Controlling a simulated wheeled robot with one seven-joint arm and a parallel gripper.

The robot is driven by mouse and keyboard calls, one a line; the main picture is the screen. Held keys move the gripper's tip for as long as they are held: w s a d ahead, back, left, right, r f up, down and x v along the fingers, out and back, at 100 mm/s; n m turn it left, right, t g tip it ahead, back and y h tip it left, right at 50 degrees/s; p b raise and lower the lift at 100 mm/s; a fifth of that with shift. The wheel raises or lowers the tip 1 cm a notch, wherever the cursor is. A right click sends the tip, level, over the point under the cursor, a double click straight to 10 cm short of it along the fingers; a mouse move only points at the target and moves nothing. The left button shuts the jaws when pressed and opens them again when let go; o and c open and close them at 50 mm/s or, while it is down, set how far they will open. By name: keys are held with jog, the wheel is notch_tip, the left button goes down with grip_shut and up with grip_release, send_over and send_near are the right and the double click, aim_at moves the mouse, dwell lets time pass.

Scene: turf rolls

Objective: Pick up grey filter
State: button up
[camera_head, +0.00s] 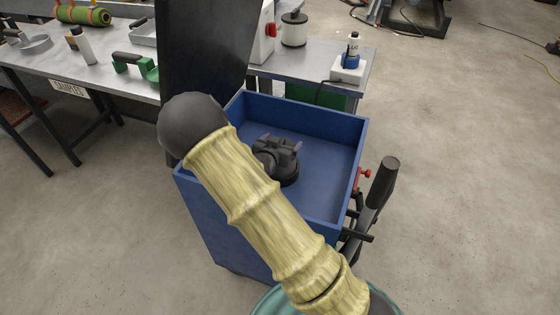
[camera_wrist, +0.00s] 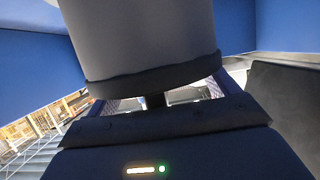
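My gripper (camera_head: 281,146) is dark and sits inside the blue box in the head view, partly behind my yellow arm. Its two fingers stand apart. In the wrist view the grey filter (camera_wrist: 145,40) is a large grey cylinder with a dark rim. It fills the top middle, very close to the gripper, and covers part of the fingers. I cannot tell whether the fingers touch it. In the head view I cannot make out the filter clearly against the dark gripper.
A workbench (camera_head: 45,65) and a small table (camera_head: 318,62) stand behind.

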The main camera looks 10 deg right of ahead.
jog(key=shift+s+f, duration=0.15)
grip_shut()
jog(key=shift+a, duration=0.1)
jog(key=shift+s+f, duration=0.1)
jog(key=r, duration=0.3)
jog(key=r+p, duration=0.1)
jog(key=r, duration=0.3)
jog(key=r+p, duration=0.1)
jog(key=r, duration=0.2)
jog(key=shift+w+r, duration=0.25)
